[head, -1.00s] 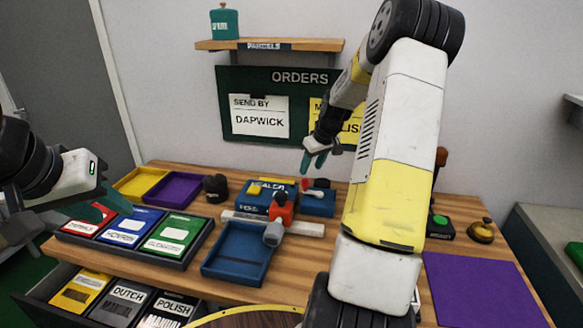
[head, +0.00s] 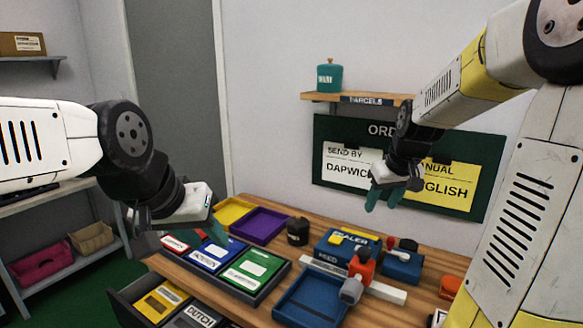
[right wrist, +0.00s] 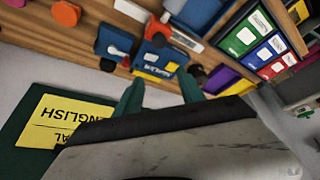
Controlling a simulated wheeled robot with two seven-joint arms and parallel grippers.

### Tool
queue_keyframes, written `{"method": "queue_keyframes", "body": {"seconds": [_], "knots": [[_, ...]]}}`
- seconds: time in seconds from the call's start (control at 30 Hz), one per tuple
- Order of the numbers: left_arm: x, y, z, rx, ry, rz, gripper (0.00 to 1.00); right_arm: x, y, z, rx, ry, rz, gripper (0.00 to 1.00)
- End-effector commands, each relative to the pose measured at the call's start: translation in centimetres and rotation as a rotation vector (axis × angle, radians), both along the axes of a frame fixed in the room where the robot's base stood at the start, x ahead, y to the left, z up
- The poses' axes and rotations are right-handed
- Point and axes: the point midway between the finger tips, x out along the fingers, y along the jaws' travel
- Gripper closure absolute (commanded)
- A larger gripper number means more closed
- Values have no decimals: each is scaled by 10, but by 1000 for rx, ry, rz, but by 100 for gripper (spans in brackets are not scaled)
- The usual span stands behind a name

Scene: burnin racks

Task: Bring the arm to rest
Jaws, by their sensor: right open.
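My right arm reaches in from the right in the head view. Its gripper (head: 384,196) hangs in the air before the orders board (head: 330,130), above the back of the wooden table. In the right wrist view, its two green fingertips (right wrist: 160,92) are apart with nothing between them. My left arm comes in from the left, and its gripper (head: 208,226) is over the left end of the table, close to the tray of coloured cards. Its fingers are partly hidden and their gap does not show.
On the table (head: 215,295) are a purple tray (head: 262,224), a black knob-like object (head: 298,231), a blue box marked dialer (head: 345,245) and a blue empty tray (head: 310,300). A shelf (head: 320,97) holds a teal canister (head: 329,76). An open drawer (head: 125,300) sticks out front left.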

Motion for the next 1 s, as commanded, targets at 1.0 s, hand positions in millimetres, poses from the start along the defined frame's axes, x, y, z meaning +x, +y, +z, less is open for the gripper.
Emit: {"method": "queue_keyframes", "body": {"seconds": [1.0], "knots": [[0,0,0,0,0,0,64,-201,88,42,203,-98,-97,54]]}}
